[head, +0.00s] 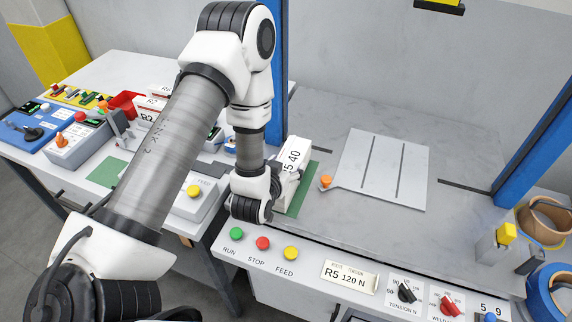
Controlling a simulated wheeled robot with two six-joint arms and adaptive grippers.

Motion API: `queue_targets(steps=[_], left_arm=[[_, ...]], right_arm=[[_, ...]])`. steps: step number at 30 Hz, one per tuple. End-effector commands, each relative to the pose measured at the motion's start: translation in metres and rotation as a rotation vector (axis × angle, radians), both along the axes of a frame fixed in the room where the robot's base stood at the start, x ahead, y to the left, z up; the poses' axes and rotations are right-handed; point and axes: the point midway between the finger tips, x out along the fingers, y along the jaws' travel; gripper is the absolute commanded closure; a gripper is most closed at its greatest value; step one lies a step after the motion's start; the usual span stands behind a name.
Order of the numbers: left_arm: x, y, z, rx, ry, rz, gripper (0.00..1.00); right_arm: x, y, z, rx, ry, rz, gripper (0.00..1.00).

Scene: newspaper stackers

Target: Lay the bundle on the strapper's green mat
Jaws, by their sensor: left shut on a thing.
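The bundle (294,155) is a white block with a black label ending in "5 40". It is at the left side of the strapper's table, over or on the left part of the strapper's green mat (300,197). I cannot tell whether it touches the mat. The mat's right strip and front corner show; the rest is hidden by the bundle and my left wrist. My left gripper (282,182) is shut on the bundle, its fingers mostly hidden by the wrist. My right gripper is not in view.
The front panel has green, red and yellow buttons (263,243), a plate reading "R5 120 N" (349,277) and dials. A pale slotted plate (383,170) with an orange knob lies right of the mat. Blue posts (540,150) flank the table. A cluttered side table (110,75) stands left.

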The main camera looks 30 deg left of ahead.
Motion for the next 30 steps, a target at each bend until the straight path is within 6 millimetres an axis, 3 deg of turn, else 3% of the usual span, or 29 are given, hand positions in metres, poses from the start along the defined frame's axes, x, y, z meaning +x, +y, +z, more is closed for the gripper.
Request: queue_targets(steps=[7,8,10,22,26,30], left_arm=[[0.001,0.000,-0.004,0.001,-0.005,0.000,0.99],[0.001,0.000,-0.003,0.001,-0.005,0.000,0.26],[0.001,0.000,-0.003,0.001,-0.004,0.000,0.01],[0.000,0.000,-0.001,0.000,0.000,0.000,0.00],[0.000,0.000,0.018,0.000,-0.002,0.000,0.00],[0.001,0.000,0.053,-0.001,-0.007,0.001,0.00]], right_arm=[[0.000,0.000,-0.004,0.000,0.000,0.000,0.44],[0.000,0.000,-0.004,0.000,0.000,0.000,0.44],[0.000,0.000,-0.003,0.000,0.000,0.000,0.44],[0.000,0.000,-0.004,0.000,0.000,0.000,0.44],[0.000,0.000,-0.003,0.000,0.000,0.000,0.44],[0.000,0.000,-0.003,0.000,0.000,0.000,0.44]])
